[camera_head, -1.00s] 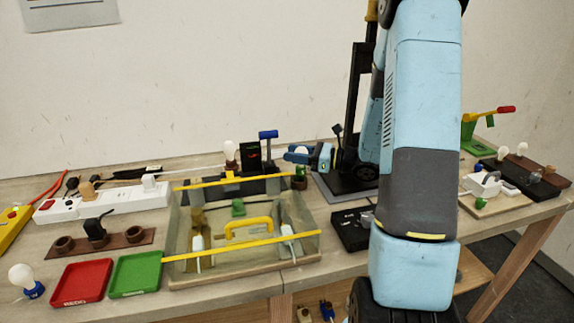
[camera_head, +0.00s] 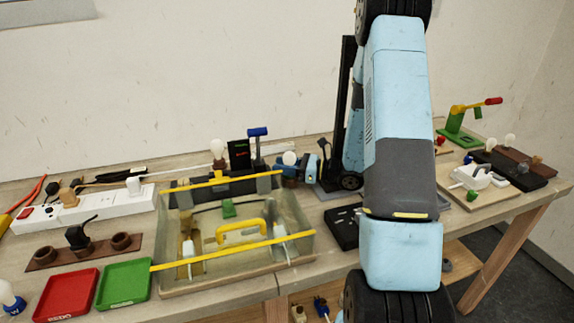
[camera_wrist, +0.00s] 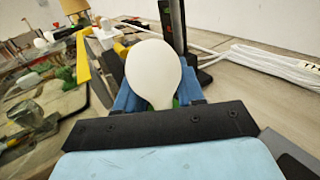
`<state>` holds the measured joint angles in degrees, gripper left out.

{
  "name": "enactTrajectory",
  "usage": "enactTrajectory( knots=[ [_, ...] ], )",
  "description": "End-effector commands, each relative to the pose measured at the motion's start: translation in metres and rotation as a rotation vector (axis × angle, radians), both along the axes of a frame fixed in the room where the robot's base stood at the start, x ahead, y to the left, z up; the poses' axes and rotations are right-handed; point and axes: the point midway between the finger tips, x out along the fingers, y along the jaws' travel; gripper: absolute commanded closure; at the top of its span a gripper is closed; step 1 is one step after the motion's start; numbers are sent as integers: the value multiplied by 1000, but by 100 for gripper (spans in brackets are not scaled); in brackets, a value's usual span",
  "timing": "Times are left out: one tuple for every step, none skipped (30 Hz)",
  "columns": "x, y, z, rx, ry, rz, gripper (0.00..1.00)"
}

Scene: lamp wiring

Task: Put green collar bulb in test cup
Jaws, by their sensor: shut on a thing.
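My gripper (camera_head: 300,167) is shut on a bulb, just right of the black tester box. The bulb's white globe (camera_head: 290,157) points up in the head view. In the wrist view the globe (camera_wrist: 153,70) fills the space between the blue fingers, with a sliver of green collar (camera_wrist: 176,102) below it. The collar is mostly hidden by the globe and fingers. A small dark brown cup-like part (camera_head: 288,182) shows directly under the gripper, by the bin's back right corner. I cannot tell whether the bulb touches it.
The tester box (camera_head: 239,155) stands left of my gripper, with a blue-topped lever (camera_head: 257,133) and another white bulb (camera_head: 217,148). A clear bin with yellow bars (camera_head: 235,265) is in front. Red (camera_head: 67,294) and green (camera_head: 125,284) trays lie at the left front.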

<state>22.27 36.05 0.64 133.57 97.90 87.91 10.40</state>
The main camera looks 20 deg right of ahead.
Motion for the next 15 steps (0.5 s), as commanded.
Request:
enactTrajectory(
  knots=[
    [0, 0, 0, 1, 0, 1, 100],
    [0, 0, 0, 1, 0, 1, 100],
    [0, 0, 0, 1, 0, 1, 58],
    [0, 0, 0, 1, -2, 1, 55],
    [0, 0, 1, 1, -2, 1, 53],
    [0, 0, 1, 1, -2, 1, 49],
    [0, 0, 1, 1, -2, 1, 46],
    [0, 0, 1, 2, -2, 1, 43],
    [0, 0, 1, 2, -2, 1, 39],
    [0, 0, 1, 2, -2, 1, 36],
    [0, 0, 1, 2, -2, 1, 33],
    [0, 0, 1, 2, -2, 1, 32],
    [0, 0, 1, 2, -2, 1, 32],
    [0, 0, 1, 2, -2, 1, 32],
    [0, 0, 1, 2, -2, 1, 32]
  ],
)
